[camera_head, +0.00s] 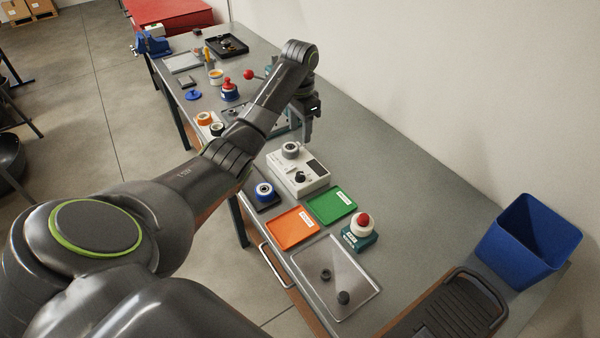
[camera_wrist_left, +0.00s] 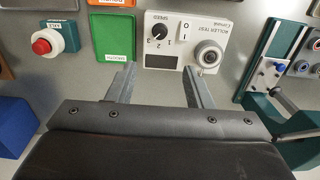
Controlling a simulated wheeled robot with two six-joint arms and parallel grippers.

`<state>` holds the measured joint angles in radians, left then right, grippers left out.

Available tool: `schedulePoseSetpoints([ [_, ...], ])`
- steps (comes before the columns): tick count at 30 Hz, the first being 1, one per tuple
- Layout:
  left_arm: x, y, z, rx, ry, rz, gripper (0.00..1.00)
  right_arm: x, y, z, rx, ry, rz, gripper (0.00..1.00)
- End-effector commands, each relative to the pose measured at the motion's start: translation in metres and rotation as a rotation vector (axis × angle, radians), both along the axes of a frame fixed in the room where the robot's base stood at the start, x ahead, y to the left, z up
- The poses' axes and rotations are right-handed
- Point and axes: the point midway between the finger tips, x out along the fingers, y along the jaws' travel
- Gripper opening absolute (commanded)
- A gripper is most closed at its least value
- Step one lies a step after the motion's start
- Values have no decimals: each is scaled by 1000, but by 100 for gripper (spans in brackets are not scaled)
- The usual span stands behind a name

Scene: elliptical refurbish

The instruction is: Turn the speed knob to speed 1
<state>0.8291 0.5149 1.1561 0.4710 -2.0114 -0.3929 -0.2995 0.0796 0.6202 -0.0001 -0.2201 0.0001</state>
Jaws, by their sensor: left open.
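The speed knob (camera_wrist_left: 160,31) is a small black knob on a white roller test unit (camera_wrist_left: 200,26), with the numbers 1, 2 and 3 beside it. In the head view the knob (camera_head: 301,177) sits on top of the white unit (camera_head: 286,178) on the bench. Which number the knob points to is too small to tell. My left gripper (camera_wrist_left: 159,75) is open and empty, its fingers apart near the unit's dark display edge and clear of the knob. In the head view my left gripper (camera_head: 306,137) hangs just behind the unit. My right gripper is not in view.
A grey roller (camera_head: 291,149) stands on the unit. Green (camera_head: 331,204) and orange (camera_head: 292,228) trays, a red-button box (camera_head: 361,235) and a metal tray (camera_head: 336,270) lie nearer. A blue bin (camera_head: 527,240) stands at right. The bench right of the unit is clear.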

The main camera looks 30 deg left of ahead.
Motion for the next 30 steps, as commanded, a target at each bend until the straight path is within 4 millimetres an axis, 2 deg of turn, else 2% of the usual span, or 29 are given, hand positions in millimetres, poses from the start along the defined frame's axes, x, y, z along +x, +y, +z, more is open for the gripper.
schedulePoseSetpoints([
  [1, 0, 0, -12, 0, 0, 0, 46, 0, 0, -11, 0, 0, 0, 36],
  [19, 0, 0, -84, 1, -1, 0, 46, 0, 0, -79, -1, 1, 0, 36],
  [21, -1, -1, -94, -2, 5, 1, 46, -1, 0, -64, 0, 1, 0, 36],
  [30, -1, -1, -147, -1, 1, 0, 46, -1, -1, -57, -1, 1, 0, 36],
])
